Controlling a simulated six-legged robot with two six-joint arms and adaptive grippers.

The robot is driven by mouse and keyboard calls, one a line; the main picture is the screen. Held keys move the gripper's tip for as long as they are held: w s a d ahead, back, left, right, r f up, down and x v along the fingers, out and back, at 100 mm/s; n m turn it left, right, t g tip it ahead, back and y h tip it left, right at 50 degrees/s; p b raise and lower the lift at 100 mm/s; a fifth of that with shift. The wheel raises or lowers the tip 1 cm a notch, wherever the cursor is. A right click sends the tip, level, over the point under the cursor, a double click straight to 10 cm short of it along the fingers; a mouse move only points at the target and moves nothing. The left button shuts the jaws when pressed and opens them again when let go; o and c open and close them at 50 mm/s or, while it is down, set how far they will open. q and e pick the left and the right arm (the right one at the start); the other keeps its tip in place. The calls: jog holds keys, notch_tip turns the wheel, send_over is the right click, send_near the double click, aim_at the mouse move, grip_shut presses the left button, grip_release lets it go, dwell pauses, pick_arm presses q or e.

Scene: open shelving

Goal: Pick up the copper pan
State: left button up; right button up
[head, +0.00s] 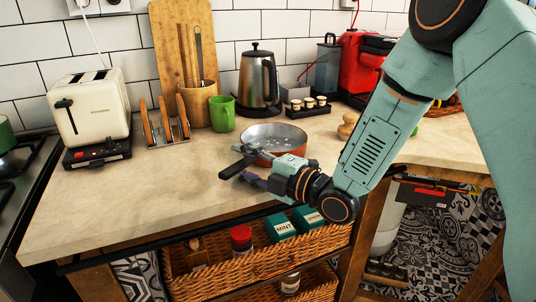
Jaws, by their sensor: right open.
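The copper pan (289,132) stands upright on the light countertop, near the middle of the head view. It has a copper-coloured outside and a grey inside. My right gripper (228,167) is in front of the pan and to its left, with its fingers apart and nothing between them. The gripper and wrist hide part of the pan's near side. I cannot tell whether the gripper touches the pan. My left gripper is not in view.
A green mug (222,114), a steel kettle (258,80) and a rack of small jars (308,105) stand behind the pan. A cream toaster (92,108) is at left. The front left countertop (130,195) is clear. Wicker baskets (215,277) sit below.

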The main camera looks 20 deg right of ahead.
jog(key=shift+a, duration=0.1)
jog(key=shift+c, duration=0.4)
grip_shut()
jog(key=shift+w+r, duration=0.1)
dwell(0.3)
